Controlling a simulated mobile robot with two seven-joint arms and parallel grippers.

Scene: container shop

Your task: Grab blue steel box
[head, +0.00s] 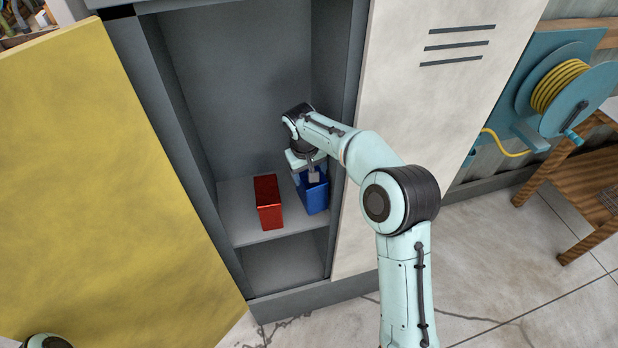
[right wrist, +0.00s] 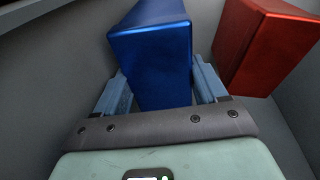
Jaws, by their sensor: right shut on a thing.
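The blue steel box (head: 315,197) stands on the locker shelf at the right side, beside the red box (head: 268,203). My right gripper (head: 308,173) reaches into the locker from above and is shut on the blue box. In the right wrist view the blue box (right wrist: 157,60) sits between the two fingers of my right gripper (right wrist: 163,92), with one finger against each side. The red box (right wrist: 268,45) is close by at the right there, apart from the fingers. My left gripper is not in view.
The grey locker shelf (head: 245,232) holds both boxes, with a lower compartment beneath. A yellow door (head: 110,180) stands open at the left and a pale door (head: 430,100) at the right. A hose reel (head: 565,90) and wooden table (head: 580,185) are farther right.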

